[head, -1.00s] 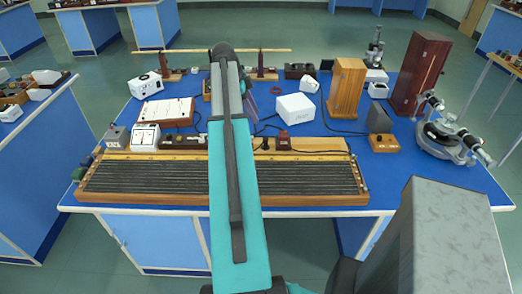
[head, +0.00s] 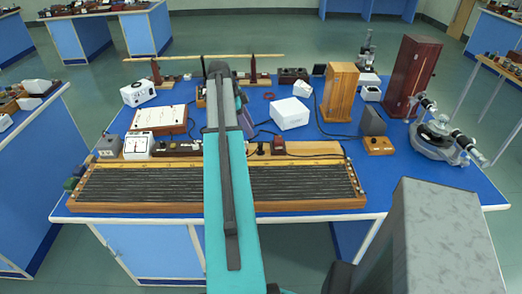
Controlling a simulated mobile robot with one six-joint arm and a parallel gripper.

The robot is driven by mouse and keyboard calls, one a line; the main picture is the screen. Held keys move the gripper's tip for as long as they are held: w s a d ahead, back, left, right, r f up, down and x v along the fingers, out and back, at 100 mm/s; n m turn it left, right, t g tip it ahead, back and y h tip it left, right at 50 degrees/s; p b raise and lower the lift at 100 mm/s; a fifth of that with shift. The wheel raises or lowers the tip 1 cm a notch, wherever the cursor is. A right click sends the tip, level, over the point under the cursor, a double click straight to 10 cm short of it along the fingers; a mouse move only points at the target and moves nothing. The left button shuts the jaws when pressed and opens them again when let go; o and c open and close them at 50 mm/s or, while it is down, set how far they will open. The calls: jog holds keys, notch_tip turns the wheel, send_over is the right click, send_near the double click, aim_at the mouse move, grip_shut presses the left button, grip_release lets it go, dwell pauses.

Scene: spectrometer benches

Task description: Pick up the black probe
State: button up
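I cannot pick out the black probe for certain. A small black upright piece (head: 260,148) stands at the back edge of the long wooden wire board (head: 310,205), right of my arm, but it is too small to identify. My teal and grey arm reaches forward over the middle of the board and hides part of it and of the bench behind. My gripper does not show; it is beyond or beneath the arm's far end.
On the blue bench (head: 400,190) stand a white box (head: 289,113), a wooden case (head: 340,92), a dark red cabinet (head: 411,76), a spectrometer (head: 440,135), a white meter (head: 138,145) and a brown box with a white top (head: 159,118). Bare blue surface shows at the right front.

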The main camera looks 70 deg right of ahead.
aim_at(260, 144)
jog(key=shift+p+x, duration=0.6)
jog(key=shift+x, duration=2.15)
jog(key=shift+s+p+x, duration=0.2)
jog(key=shift+p+x, duration=0.8)
jog(key=shift+x, duration=0.45)
jog(key=shift+p+x, duration=0.3)
jog(key=shift+x, duration=0.85)
grip_shut()
